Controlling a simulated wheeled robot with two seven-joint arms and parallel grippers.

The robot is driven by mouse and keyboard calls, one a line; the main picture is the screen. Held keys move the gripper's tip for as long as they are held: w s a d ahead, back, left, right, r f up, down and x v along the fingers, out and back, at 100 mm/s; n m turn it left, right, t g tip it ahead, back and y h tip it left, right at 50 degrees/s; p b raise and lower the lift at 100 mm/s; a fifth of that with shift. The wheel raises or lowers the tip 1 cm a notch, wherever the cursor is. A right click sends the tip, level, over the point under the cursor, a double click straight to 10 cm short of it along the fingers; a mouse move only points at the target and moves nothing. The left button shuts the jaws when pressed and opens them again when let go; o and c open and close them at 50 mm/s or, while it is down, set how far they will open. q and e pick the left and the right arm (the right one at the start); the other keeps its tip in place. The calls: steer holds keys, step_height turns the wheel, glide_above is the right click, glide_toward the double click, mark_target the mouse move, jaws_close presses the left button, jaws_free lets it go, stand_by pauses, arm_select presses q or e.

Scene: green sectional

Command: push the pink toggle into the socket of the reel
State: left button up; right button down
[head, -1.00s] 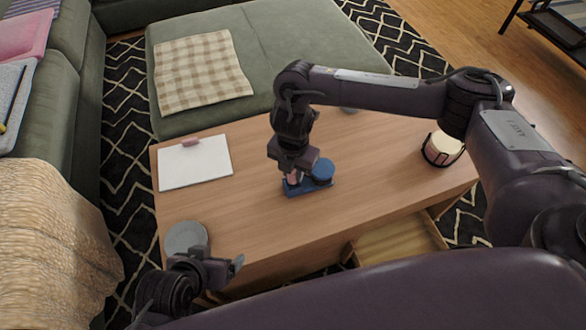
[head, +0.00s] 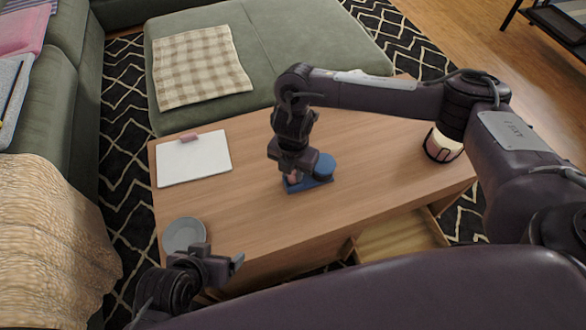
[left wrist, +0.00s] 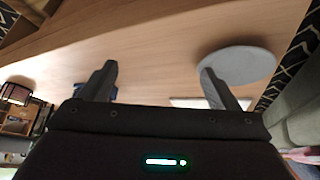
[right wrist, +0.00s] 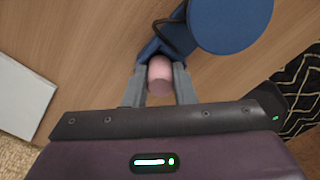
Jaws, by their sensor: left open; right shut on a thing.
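The blue reel (head: 324,167) sits on the wooden coffee table, with its round drum and flat base showing; it also shows in the right wrist view (right wrist: 230,15). The pink toggle (right wrist: 159,75) is between the fingers of my right gripper (right wrist: 160,88), right at the blue base beside the drum. In the head view the toggle (head: 293,177) is partly hidden by the gripper. My right gripper is shut on the toggle from above. I cannot tell how deep the toggle sits, as the socket is hidden. My left gripper (left wrist: 155,85) is open and empty near the table's front left edge.
A grey plate (head: 184,235) lies near my left gripper. A white clipboard (head: 194,160) lies at the table's left. A drum-like cream and dark thing (head: 443,146) stands at the right end. An open drawer (head: 400,240) juts from the front.

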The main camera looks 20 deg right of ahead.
arm_select(q)
steer(key=shift+f, duration=0.1)
arm_select(e)
steer(key=shift+f, duration=0.2)
steer(key=c, duration=1.1)
jaws_free()
step_height(320, 180, up, 7)
steer(key=p, duration=0.2)
steer(key=shift+p, duration=0.4)
steer(key=shift+r, duration=0.45)
arm_select(q)
steer(key=a+g, duration=0.1)
steer(key=a, duration=0.1)
steer(key=s+a+g+y, duration=0.1)
steer(key=shift+s+a+r+n+y, duration=0.2)
steer(key=shift+a+n+y, duration=0.1)
steer(key=shift+a+n, duration=0.1)
